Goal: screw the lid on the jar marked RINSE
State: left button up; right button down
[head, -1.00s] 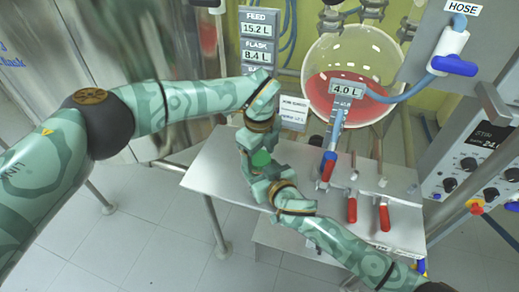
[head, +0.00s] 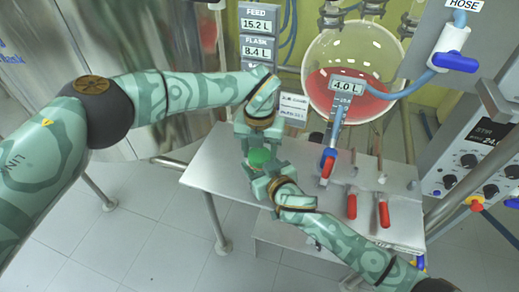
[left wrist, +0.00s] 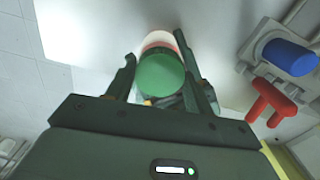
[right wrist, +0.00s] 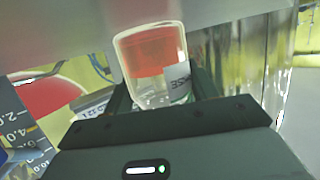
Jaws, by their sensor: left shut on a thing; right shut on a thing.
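A green round lid (head: 260,156) sits between my two grippers above the metal table. My left gripper (left wrist: 160,65) is shut on the lid, which also shows in the left wrist view (left wrist: 160,76). The lid is in line with the jar; whether its thread is engaged cannot be told. My right gripper (right wrist: 160,95) is shut on a clear jar (right wrist: 150,45) with orange-red contents and a white label, only partly readable. Part of the jar shows behind the lid in the left wrist view (left wrist: 158,40). The head view mostly hides the jar behind the lid and grippers.
The metal table (head: 215,165) is bare at its left. Red-handled tools (head: 384,215) lie at its right. A glass vessel (head: 350,50) with red liquid, a hose and a blue-and-red valve (head: 327,165) stand behind. A control panel (head: 480,160) is at the right.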

pick_arm(q)
jog(key=shift+m, duration=0.4)
jog(key=o, duration=1.1)
jog(key=shift+c, duration=0.2)
jog(key=shift+r, duration=0.1)
jog(key=shift+r, duration=2.15)
jog(key=shift+c, duration=0.4)
